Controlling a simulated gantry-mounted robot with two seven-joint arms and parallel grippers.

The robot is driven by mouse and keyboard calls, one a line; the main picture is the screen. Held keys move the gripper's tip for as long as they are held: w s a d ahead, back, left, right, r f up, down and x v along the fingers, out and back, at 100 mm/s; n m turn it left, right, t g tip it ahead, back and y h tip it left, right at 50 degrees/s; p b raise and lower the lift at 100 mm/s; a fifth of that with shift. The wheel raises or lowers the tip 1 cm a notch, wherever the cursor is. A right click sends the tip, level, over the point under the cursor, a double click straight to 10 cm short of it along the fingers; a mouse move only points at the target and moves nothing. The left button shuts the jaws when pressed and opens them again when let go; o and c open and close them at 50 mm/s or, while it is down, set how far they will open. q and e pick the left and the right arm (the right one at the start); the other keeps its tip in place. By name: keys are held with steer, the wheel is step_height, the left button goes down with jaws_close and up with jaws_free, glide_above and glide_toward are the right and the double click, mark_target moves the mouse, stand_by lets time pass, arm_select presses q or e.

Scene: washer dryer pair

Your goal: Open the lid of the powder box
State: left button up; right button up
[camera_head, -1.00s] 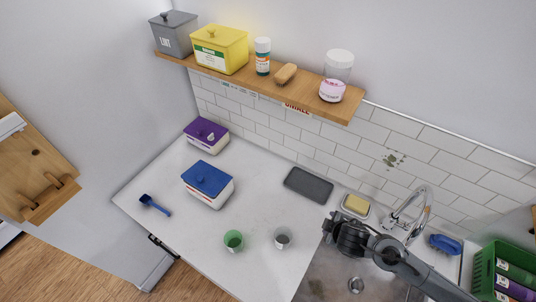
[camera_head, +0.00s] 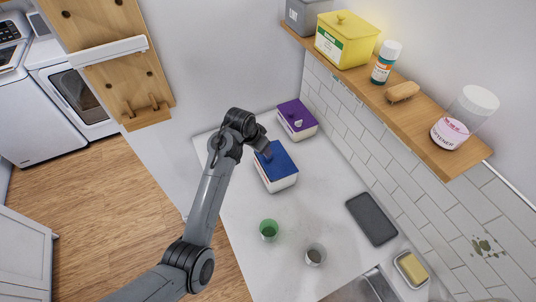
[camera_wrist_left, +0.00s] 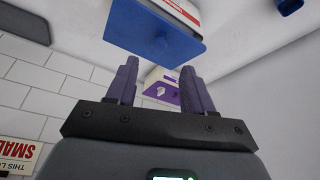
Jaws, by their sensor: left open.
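I cannot read which is the powder box. My left gripper (camera_head: 266,146) is beside the blue lid, partly hidden by its own wrist. In the left wrist view its fingers (camera_wrist_left: 158,82) are apart and empty, with the purple-lid box beyond them. My right gripper is out of view.
A green cup (camera_head: 269,230) and a grey cup (camera_head: 315,255) stand at the counter's front. A dark tray (camera_head: 372,219) lies to the right. A wooden shelf (camera_head: 420,130) overhangs the back, holding a yellow box (camera_head: 347,40) and bottles. The counter around the cups is clear.

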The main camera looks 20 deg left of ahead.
arm_select(q)
glide_above(276, 156)
steer(key=s+a, duration=0.2)
steer(key=s, duration=0.2)
step_height(276, 156, down, 8)
steer(key=shift+a+r, duration=0.15)
steer(key=shift+r, duration=0.1)
steer(key=shift+c, duration=0.5)
jaws_close()
